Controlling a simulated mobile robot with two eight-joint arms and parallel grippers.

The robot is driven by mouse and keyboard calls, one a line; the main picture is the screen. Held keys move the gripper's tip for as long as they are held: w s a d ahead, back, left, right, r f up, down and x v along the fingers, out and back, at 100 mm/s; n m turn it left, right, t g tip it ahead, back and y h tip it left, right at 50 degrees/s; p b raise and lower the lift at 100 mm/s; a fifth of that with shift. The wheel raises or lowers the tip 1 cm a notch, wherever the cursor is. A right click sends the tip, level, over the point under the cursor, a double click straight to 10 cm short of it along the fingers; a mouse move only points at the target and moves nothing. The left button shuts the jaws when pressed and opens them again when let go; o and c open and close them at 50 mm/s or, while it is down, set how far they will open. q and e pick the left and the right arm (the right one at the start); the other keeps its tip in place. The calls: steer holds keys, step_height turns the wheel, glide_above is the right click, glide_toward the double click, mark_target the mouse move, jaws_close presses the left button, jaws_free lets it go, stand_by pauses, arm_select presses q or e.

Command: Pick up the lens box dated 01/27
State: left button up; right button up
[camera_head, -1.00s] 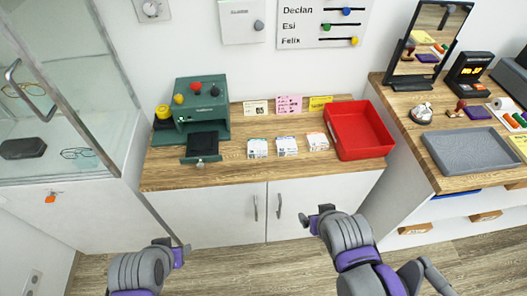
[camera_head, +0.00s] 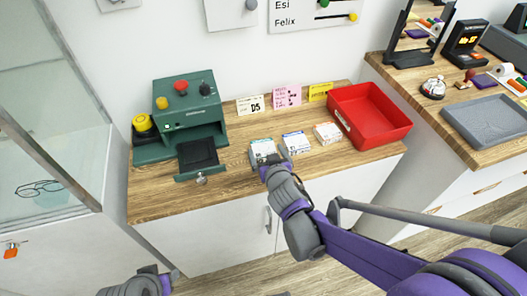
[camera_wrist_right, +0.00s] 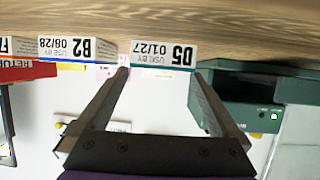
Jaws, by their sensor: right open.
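The lens box dated 01/27 (camera_wrist_right: 163,54) is white with a teal edge and reads D5, upside down in the right wrist view. In the head view it is the left box (camera_head: 262,147) of three on the wooden counter, nearest the green machine. My right gripper (camera_wrist_right: 158,76) is open and empty, its fingers pointing at this box, one towards each side. In the head view the right gripper (camera_head: 271,160) is at the box's front and hides its lower part. My left gripper (camera_head: 169,273) is low at the bottom edge; its jaws are unclear.
Cards, including a D5 card (camera_head: 250,105), stand behind.

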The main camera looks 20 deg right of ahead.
mark_target(263, 146)
steer(key=b+x, duration=0.1)
steer(key=x, duration=0.4)
steer(key=shift+w, duration=0.1)
steer(key=shift+c, duration=0.3)
steer(key=c, duration=1)
